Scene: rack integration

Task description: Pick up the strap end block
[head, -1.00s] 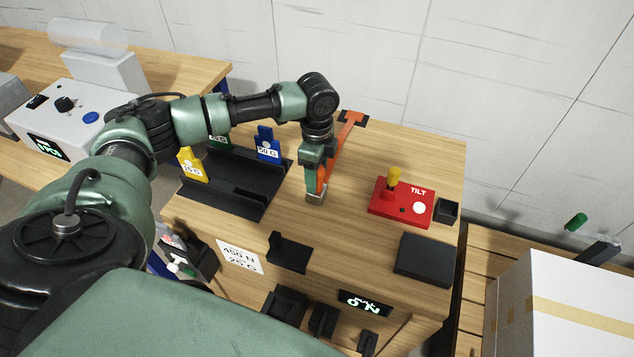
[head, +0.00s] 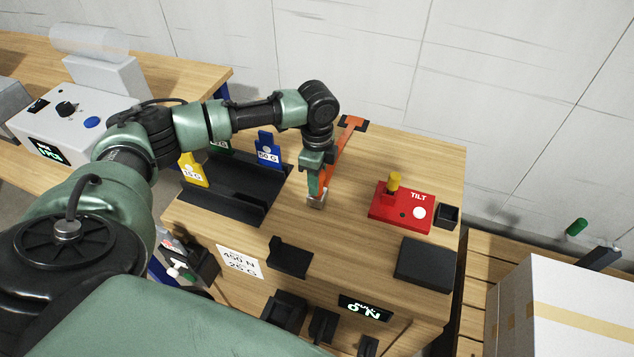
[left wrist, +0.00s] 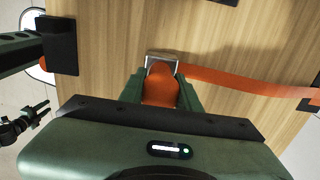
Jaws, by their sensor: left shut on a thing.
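The block (head: 316,202) shows at the tip of my left gripper (head: 315,194), over the wooden bench. My left gripper points down and is shut on it. In the left wrist view the block (left wrist: 161,62) shows as a silver frame just past the fingers, with orange between them. There the strap (left wrist: 245,82) runs off to the right. Whether the block touches the bench is hard to tell.
The strap's far end lies at a black mount (head: 354,122). A black rack (head: 232,193) with coloured tags stands left.

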